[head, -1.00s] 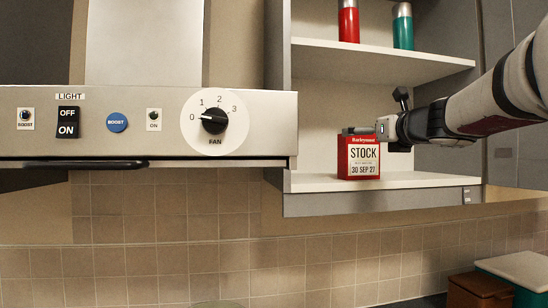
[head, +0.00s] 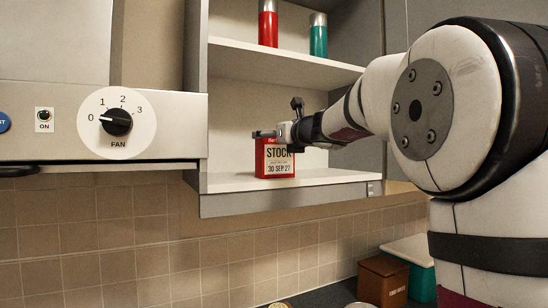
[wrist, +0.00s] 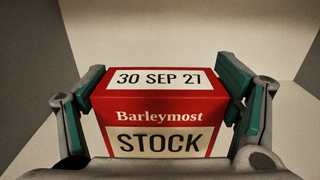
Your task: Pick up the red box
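The red box (head: 275,158) stands upright on the lower shelf of the open cupboard in the head view. Its white label reads STOCK and 30 SEP 27. In the wrist view the box (wrist: 160,108) fills the space between my two fingers and also carries the name Barleymost. My gripper (head: 266,134) reaches in from the right, at the top of the box. In the wrist view my gripper (wrist: 165,85) has a green-padded finger on each side of the box, very close to its edges. I cannot tell if the pads press on it.
A red flask (head: 268,24) and a teal flask (head: 318,35) stand on the upper shelf (head: 290,52). The lower shelf (head: 225,183) is bare beside the box. A cooker hood (head: 185,125) is left. A brown canister (head: 383,280) and a teal, white-lidded container (head: 415,262) stand below right.

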